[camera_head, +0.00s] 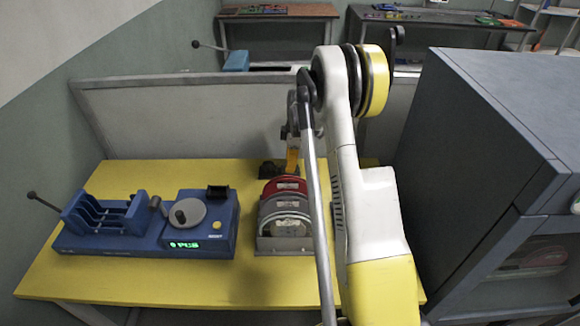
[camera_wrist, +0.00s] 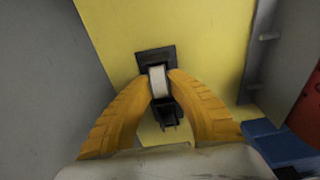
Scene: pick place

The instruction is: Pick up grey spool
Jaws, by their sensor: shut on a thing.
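A small pale grey piece, which looks like the grey spool (camera_wrist: 158,82), sits between the fingertips of my gripper (camera_wrist: 161,84) in the wrist view. My gripper is shut on it. A black stand (camera_wrist: 154,54) is right at the piece, with black parts on both sides of it. I cannot tell whether the piece is clear of the stand. In the head view my orange gripper (camera_head: 293,161) is at the back of the yellow table (camera_head: 150,172), mostly behind the discs and my arm. The spool is hidden there.
A rack of red (camera_head: 284,185) and grey discs (camera_head: 285,206) stands close in front of my gripper. A blue key-cutting-like machine (camera_head: 145,240) is at the left. A grey partition (camera_head: 190,120) is behind the table; a large dark cabinet (camera_head: 470,150) is at the right.

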